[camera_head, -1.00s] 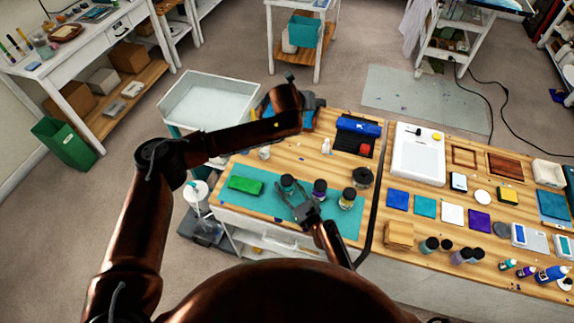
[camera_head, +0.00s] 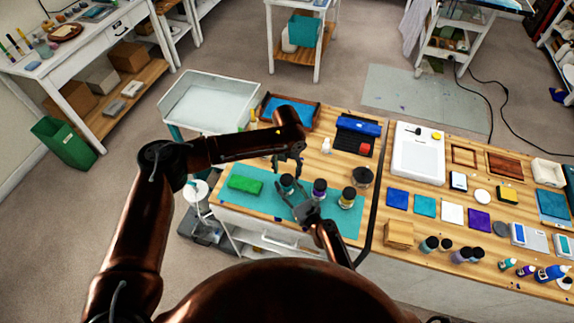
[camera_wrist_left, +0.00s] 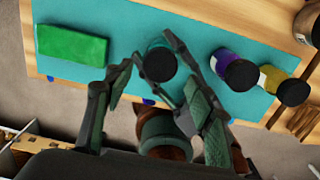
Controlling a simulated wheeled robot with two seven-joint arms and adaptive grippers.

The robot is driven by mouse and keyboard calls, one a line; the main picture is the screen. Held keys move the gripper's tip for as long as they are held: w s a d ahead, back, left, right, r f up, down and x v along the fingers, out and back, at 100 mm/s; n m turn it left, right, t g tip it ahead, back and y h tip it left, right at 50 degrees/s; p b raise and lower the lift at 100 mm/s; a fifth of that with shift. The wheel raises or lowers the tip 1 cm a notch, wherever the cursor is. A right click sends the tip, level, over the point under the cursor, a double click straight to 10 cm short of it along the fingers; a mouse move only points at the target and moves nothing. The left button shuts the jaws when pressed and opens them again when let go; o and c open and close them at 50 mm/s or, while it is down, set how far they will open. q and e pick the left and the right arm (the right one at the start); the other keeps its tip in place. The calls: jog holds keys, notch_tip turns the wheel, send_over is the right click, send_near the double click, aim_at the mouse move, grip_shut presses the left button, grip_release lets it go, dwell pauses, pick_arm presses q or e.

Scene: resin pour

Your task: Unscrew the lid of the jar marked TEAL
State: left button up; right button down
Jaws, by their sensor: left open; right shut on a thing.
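The jar with teal contents (camera_head: 287,183) stands upright on the teal mat (camera_head: 268,205), its dark lid on; I cannot read its label. My right gripper (camera_head: 293,194) is shut around this jar from the front. My left gripper (camera_head: 287,163) is open and points down just above it. In the left wrist view the dark lid (camera_wrist_left: 159,65) lies between the open fingers of my left gripper (camera_wrist_left: 156,80), apart from them as far as I can tell. A purple jar (camera_head: 319,189) and a yellow jar (camera_head: 348,197), both dark-lidded, stand to the right.
A green block (camera_head: 245,184) lies on the mat to the left and also shows in the left wrist view (camera_wrist_left: 72,45). A dark round container (camera_head: 362,177) stands behind the yellow jar. A blue-lined tray (camera_head: 318,117) and a small white bottle (camera_head: 326,146) are farther back.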

aim_at(287, 178)
pick_arm(q)
jog(key=shift+f, duration=2.3)
jog(key=shift+c, duration=0.6)
